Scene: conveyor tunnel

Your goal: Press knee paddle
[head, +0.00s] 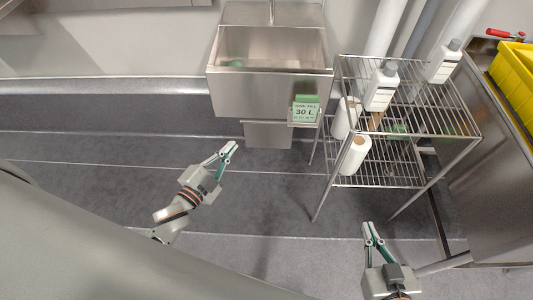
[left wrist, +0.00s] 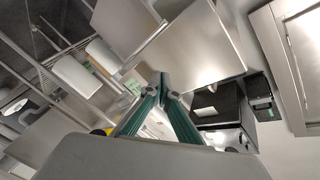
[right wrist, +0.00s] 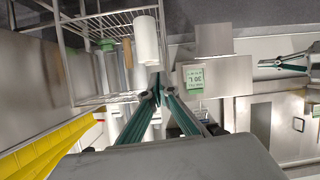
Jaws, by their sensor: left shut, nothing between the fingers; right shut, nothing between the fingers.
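A steel wall sink (head: 270,92) stands at the back centre. A narrower steel panel (head: 267,134) hangs below its front; I take it for the knee paddle, but cannot be sure. My left gripper (head: 231,147) is shut and empty, in front of the panel and a little to its left in the head view; I cannot tell whether they touch. In the left wrist view its fingertips (left wrist: 162,78) meet in front of large steel surfaces. My right gripper (head: 369,228) is shut and empty, below the wire rack in the head view; its fingertips (right wrist: 157,80) also show in the right wrist view.
A green "30 L" sign (head: 306,108) is at the sink's front right corner. A wire rack (head: 410,100) beside the sink holds white bottles (head: 381,87) and paper rolls (head: 354,155). A yellow crate (head: 515,70) sits on a steel counter at right. The floor left of the sink is clear.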

